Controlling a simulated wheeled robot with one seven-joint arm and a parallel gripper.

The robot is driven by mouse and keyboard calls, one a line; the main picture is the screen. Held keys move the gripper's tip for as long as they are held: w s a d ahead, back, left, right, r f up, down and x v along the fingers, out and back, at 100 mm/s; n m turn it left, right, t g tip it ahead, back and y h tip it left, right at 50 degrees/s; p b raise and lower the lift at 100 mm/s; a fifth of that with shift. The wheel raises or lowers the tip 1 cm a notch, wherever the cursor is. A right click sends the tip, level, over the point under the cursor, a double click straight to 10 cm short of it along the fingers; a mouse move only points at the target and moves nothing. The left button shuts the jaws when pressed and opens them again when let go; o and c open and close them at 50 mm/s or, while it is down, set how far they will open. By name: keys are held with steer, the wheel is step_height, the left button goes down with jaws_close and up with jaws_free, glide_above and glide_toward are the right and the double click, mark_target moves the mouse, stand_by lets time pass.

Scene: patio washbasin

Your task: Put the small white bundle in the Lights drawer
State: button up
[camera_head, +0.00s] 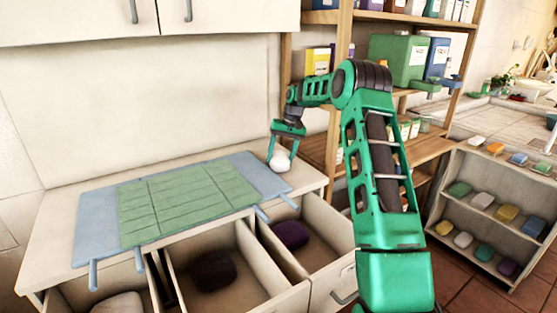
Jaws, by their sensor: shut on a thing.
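My gripper (281,148) is shut on the small white bundle (279,162) over the right end of the counter (310,178). I cannot tell whether the bundle touches the surface below it. Three drawers stand open under the counter. The left drawer (62,300) holds a pale bundle (118,303) and is partly cut off by the frame's bottom edge. The middle drawer (262,302) holds a dark brown bundle (213,271). The right drawer (335,262) holds a purple bundle (290,235). Any drawer lettering is too small to read.
A blue cloth (95,225) with a green tiled mat (185,200) covers most of the counter, its straps hanging over the front. A wooden shelf (320,150) with boxes stands behind my arm. A low white rack (480,245) with coloured bundles stands at the right.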

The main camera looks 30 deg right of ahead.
steer(key=o, duration=0.8)
steer(key=v, duration=1.2)
steer(key=shift+a+r, duration=0.1)
steer(key=shift+r, duration=0.05)
